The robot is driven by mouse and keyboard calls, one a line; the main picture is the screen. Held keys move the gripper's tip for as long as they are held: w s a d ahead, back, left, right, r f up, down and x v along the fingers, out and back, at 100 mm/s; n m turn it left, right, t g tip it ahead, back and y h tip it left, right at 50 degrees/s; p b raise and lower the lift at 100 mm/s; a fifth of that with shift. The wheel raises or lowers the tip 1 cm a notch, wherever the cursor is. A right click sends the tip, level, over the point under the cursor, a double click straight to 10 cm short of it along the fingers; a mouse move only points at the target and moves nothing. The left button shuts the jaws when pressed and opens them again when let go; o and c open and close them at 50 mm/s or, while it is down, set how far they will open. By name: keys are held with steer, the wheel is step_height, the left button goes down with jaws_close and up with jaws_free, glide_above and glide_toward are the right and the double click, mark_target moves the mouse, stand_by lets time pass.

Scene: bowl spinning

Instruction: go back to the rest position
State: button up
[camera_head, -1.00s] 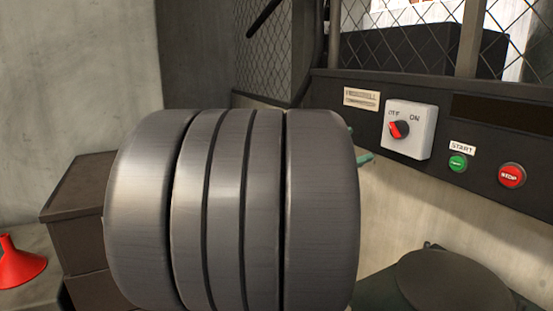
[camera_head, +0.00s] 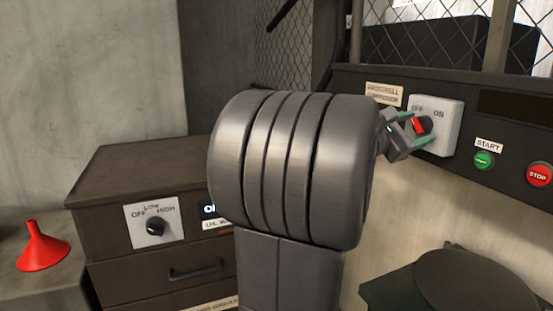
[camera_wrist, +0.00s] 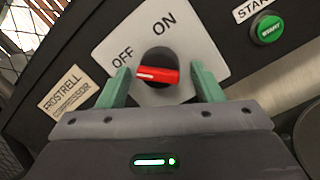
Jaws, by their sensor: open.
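My gripper (camera_head: 408,126) is in front of the white OFF/ON switch plate on the dark panel, and my grey arm link hides much of the middle of the head view. In the wrist view, my gripper (camera_wrist: 160,88) has its two green fingers spread wide, one on each side of the red knob (camera_wrist: 157,73). A gap shows between each finger and the knob, and nothing is held. The knob's white line points left toward the OFF side. The switch plate (camera_head: 447,113) also shows in the wrist view (camera_wrist: 190,40).
A green START button (camera_head: 484,161) and a red STOP button (camera_head: 539,174) sit right of the switch. A brown cabinet (camera_head: 120,178) with an OFF/LOW/HIGH dial (camera_head: 156,226) stands at left. A red funnel (camera_head: 43,250) is beside it. A dark round lid (camera_head: 475,283) is at lower right.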

steer(key=v, duration=1.4)
steer(key=x, duration=1.4)
steer(key=shift+d, duration=0.2)
steer(key=shift+a+m+g, duration=0.25)
steer(key=shift+m+g, duration=0.05)
steer(key=shift+m, duration=0.9)
steer(key=m+p, duration=0.1)
steer(key=m, duration=0.3)
steer(key=m+g+p, duration=0.1)
steer(key=m, duration=0.7)
steer(key=shift+w+r+g+p, duration=0.2)
steer(key=shift+r+g+p, duration=0.15)
steer(key=shift+g+p, duration=0.05)
steer(key=shift+m+p, duration=1.3)
steer(key=shift+m, duration=0.6)
